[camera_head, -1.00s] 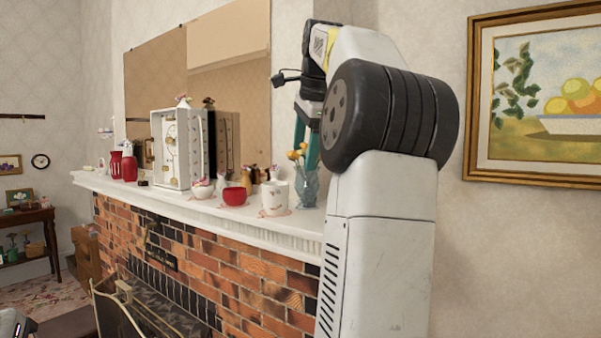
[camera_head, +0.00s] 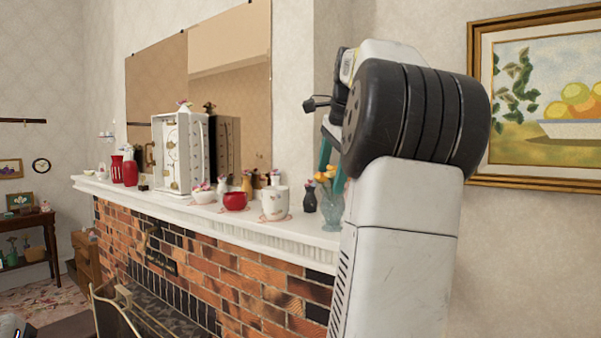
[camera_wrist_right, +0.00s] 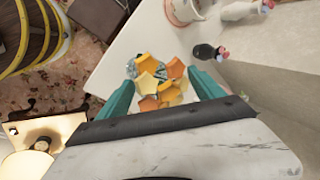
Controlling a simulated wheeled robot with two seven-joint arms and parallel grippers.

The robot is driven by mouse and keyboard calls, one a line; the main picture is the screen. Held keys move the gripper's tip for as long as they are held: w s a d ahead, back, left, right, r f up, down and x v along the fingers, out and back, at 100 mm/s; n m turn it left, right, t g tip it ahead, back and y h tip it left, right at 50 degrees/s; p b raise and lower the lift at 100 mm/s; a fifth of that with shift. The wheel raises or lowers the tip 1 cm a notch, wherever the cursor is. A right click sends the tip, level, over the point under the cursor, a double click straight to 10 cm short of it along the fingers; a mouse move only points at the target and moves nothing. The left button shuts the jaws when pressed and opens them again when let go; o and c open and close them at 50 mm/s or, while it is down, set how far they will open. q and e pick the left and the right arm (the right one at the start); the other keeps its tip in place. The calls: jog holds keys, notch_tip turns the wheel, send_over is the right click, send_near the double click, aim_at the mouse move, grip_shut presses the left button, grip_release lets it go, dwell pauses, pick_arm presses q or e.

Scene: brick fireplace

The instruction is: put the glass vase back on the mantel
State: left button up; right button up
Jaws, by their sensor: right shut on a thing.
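The glass vase (camera_head: 331,212) is pale blue and see-through, and holds yellow-orange flowers. It is upright at the right end of the white mantel (camera_head: 262,234). I cannot tell whether its base touches the mantel. My right gripper (camera_head: 332,172) reaches down from above with teal fingers, shut on the vase. In the right wrist view the flowers (camera_wrist_right: 158,82) fill the space between the fingers (camera_wrist_right: 162,92) and hide the vase's body. My arm covers part of the head view to the right of the vase. My left gripper is not in view.
A small dark vase (camera_head: 310,199) stands just left of the glass vase. A white pot (camera_head: 275,203), a red cup (camera_head: 235,200) and a white box (camera_head: 180,153) stand farther left. The wall and mirror (camera_head: 229,90) are behind. A fire screen (camera_head: 116,305) stands before the bricks.

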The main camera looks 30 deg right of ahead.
jog(key=o, duration=2.1)
jog(key=v, duration=1.2)
jog(key=s+a+f+n+t+y, duration=0.1)
jog(key=s+a+f+n+y, duration=0.1)
jog(key=a+f+n, duration=1.2)
jog(key=s+a+f+n, duration=0.3)
jog(key=a+f, duration=0.3)
jog(key=f, duration=0.3)
jog(key=s+a+f+n+y, duration=0.1)
jog(key=s+a+f+n, duration=0.2)
jog(key=s+a+f, duration=0.3)
notch_tip(320, 180, down, 4)
jog(key=shift+s+a, duration=0.1)
jog(key=shift+a, duration=0.05)
